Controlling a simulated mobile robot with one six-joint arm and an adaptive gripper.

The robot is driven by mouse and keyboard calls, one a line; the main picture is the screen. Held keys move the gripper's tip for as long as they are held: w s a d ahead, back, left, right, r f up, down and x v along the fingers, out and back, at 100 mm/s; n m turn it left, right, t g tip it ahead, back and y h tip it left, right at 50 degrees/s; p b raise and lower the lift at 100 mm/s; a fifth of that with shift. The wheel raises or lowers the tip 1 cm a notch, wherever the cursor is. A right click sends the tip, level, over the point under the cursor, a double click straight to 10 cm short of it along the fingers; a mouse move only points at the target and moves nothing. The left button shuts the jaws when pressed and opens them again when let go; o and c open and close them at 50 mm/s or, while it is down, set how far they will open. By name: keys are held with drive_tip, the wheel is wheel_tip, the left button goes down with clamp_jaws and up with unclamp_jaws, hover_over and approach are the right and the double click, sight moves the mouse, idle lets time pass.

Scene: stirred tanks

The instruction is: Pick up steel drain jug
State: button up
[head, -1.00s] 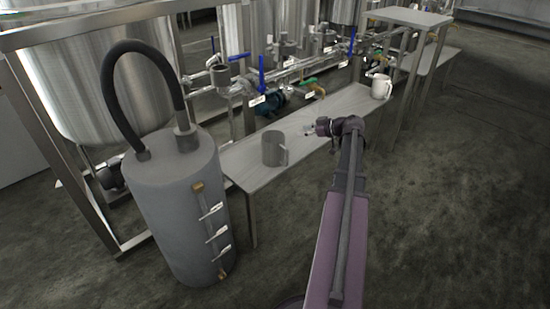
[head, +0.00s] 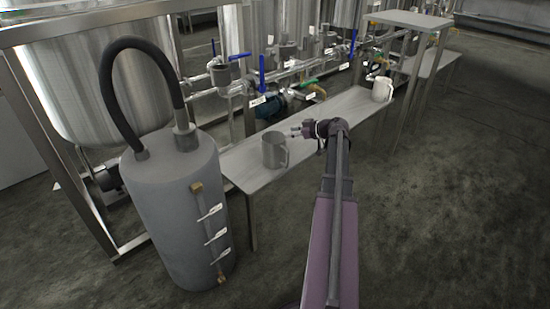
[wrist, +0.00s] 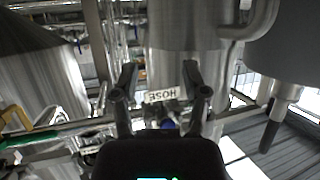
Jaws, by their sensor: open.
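The steel drain jug (head: 274,150) stands upright on the near left part of the narrow bench, with its handle on its right side. My gripper (head: 296,131) is just right of the jug, level with its upper part, pointing left and apart from it. In the wrist view, which is upside down, the jug (wrist: 185,45) fills the upper middle, with its handle at the upper right. My gripper's two fingers (wrist: 161,88) are spread, with nothing held between them.
The bench (head: 325,126) carries a pale jug (head: 381,90) at its far right end. A tall grey cylinder with a black hose (head: 175,215) stands close left. Pipes and blue-handled valves (head: 240,75) run behind the bench. The floor at the right is open.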

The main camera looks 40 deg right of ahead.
sight(281, 134)
drive_tip(key=shift+x, duration=1.15)
drive_tip(key=shift+b, duration=0.3)
drive_tip(key=b+x, duration=0.1)
drive_tip(key=x, duration=0.2)
drive_tip(key=shift+w+d+f+b, duration=0.1)
drive_tip(key=shift+w+f+b, duration=0.05)
drive_tip(key=shift+f+b, duration=0.25)
drive_tip(key=shift+x, duration=0.85)
drive_tip(key=shift+r, duration=0.15)
clamp_jaws()
